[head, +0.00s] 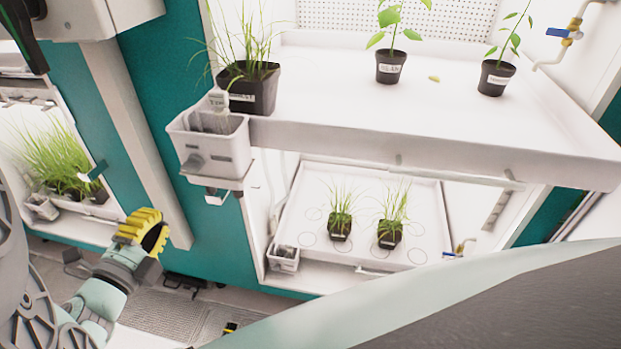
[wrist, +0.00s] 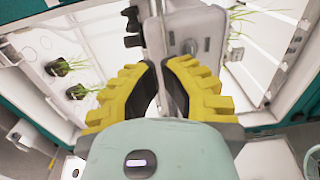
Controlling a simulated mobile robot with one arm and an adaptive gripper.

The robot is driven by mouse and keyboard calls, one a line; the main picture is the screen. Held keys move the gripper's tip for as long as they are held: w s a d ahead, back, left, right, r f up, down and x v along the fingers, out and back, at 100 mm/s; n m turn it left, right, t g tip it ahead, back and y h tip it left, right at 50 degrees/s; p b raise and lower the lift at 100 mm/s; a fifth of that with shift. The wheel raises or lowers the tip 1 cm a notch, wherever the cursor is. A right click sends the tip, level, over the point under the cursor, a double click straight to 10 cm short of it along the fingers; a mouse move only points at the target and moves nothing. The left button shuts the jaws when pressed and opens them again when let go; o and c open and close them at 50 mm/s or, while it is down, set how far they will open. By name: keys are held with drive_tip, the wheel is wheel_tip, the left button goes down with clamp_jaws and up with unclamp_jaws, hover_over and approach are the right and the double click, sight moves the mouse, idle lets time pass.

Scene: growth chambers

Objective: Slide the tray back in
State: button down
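The upper white tray (head: 400,140) juts out of the chamber towards me in the head view, with a bar handle (head: 440,170) along its front lip. It carries three black pots: grass (head: 248,90) at the left, and leafy seedlings (head: 390,68) and (head: 495,78). A lower white tray (head: 315,245) holds two grass plugs and lies within the chamber. My gripper (head: 141,228) is left of the trays, apart from them. In the wrist view my gripper (wrist: 159,62) has its yellow fingertips a narrow gap apart, with nothing visible between them.
A white bin (head: 215,145) hangs at the upper tray's left front corner; a similar one shows beyond my fingers in the wrist view (wrist: 190,45). A teal post (head: 170,80) separates a left chamber with grass (head: 60,170). A blue-handled valve (head: 558,32) is at upper right.

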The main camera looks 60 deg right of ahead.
sight(189, 175)
drive_tip(key=shift+p+x, duration=2.15)
drive_tip(key=shift+x, duration=3.4)
drive_tip(key=shift+s+d, duration=0.1)
drive_tip(key=shift+s, duration=0.05)
